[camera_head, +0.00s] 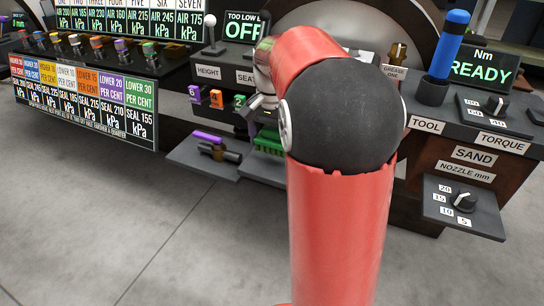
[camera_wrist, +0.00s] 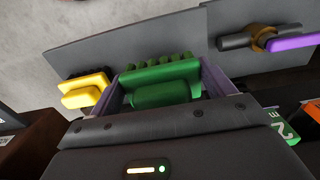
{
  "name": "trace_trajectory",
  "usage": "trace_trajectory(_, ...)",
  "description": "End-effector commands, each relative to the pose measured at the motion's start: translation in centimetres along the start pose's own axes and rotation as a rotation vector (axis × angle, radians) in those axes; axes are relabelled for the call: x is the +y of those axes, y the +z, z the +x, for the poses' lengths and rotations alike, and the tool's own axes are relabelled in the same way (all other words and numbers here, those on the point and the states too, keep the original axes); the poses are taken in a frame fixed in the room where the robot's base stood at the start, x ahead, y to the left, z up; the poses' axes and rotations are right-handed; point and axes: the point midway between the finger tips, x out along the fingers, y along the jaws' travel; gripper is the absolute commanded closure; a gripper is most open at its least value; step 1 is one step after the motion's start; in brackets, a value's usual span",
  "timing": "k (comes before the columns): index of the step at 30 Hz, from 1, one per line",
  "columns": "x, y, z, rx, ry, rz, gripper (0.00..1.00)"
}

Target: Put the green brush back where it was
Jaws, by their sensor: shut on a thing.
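The green brush (camera_wrist: 158,82) sits between the two fingers of my gripper (camera_wrist: 160,92) in the wrist view, with its row of green bristles on the far side. My gripper is shut on it. In the head view the green brush (camera_head: 268,141) shows low beside my arm, over a grey shelf (camera_head: 262,171) under the panel. My red and black arm hides part of the brush and most of the gripper there. I cannot tell whether the bristles touch the shelf.
A yellow brush (camera_wrist: 86,92) lies left of the gripper in the wrist view. A purple-handled tool (camera_head: 213,145) lies on the left shelf. Numbered coloured blocks (camera_head: 216,98) hang above it. A blue-handled tool (camera_head: 447,45) stands at the right.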

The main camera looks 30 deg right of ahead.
Motion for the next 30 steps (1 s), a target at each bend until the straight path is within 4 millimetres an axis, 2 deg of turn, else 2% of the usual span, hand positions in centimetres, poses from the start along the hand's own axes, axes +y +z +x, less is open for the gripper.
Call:
trace_trajectory(4,0.0,0.0,1.1,0.000,0.000,0.000,0.40)
trace_trajectory(11,0.0,0.0,4.4,0.000,0.000,0.000,0.40)
trace_trajectory(22,0.0,0.0,4.8,0.001,-0.001,0.000,0.40)
trace_trajectory(23,0.0,0.0,4.8,0.000,0.000,0.000,0.17)
trace_trajectory(24,0.0,0.0,4.7,0.001,-0.001,0.000,0.12)
trace_trajectory(27,0.0,0.0,4.7,0.001,-0.001,0.000,0.00)
trace_trajectory(30,0.0,0.0,4.7,0.001,-0.001,0.000,0.00)
